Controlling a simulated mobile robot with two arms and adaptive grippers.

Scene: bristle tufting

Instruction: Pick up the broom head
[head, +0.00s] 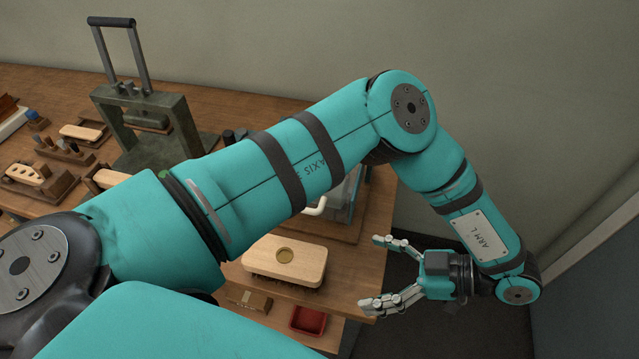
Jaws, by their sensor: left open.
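The broom head (284,261) is a pale wooden block with rounded corners and a round recess in its top. Dark bristles show under its front edge. It lies flat near the right edge of the workbench (372,238). My left gripper (373,272) is open and empty, just right of the broom head at the bench edge. Its fingers point left towards the block, one farther back and one nearer, with a gap between them and the block. My right gripper is not in view.
A dark metal press (150,125) with a tall handle stands at the back left. Smaller wooden brush blocks (80,132) and holders lie at the left. A red tray (308,320) and a small wooden box (249,300) sit below the broom head. My left arm hides the bench middle.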

